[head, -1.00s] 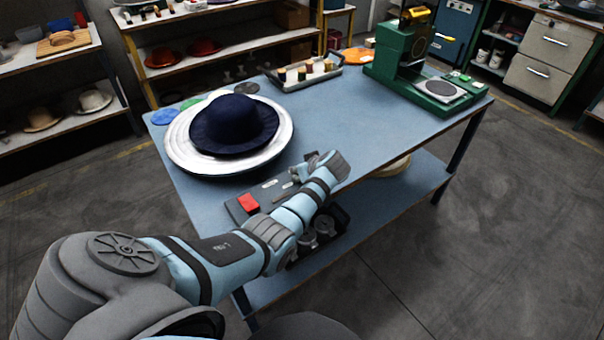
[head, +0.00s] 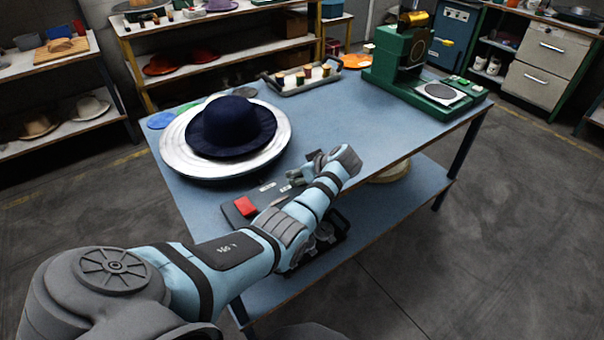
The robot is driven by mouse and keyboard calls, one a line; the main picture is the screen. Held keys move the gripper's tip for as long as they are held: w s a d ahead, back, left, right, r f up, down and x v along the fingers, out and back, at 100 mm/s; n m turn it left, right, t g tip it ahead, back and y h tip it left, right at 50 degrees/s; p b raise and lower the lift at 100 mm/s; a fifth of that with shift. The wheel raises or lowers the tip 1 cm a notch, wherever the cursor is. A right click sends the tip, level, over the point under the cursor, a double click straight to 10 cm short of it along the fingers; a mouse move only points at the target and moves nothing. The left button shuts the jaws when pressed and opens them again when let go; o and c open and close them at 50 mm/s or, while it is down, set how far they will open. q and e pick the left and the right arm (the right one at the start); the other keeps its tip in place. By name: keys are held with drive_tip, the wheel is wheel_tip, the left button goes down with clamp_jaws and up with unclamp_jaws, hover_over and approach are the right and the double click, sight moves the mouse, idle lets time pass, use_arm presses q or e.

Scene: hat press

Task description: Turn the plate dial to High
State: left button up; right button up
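The round silver plate (head: 173,158) lies on the blue table with a dark navy hat (head: 232,125) on it. A dark control panel (head: 238,222) with a red button (head: 244,206) and small pale labels sits at the table's front edge. My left gripper (head: 303,169) is over the panel's right end, pointing down and to the left. Its fingers are small and partly overlapped by the wrist, so I cannot tell how far apart they are. No dial can be made out; my gripper and forearm cover part of the panel. My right gripper is not in view.
A green press (head: 398,62) stands at the table's far right. A tray of spools (head: 301,77) sits at the back edge. The blue tabletop (head: 348,115) between plate and press is clear. A lower shelf (head: 420,189) runs underneath.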

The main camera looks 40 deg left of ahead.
use_arm(q)
drive_tip(key=shift+o, duration=0.3)
drive_tip(key=v, duration=1.2)
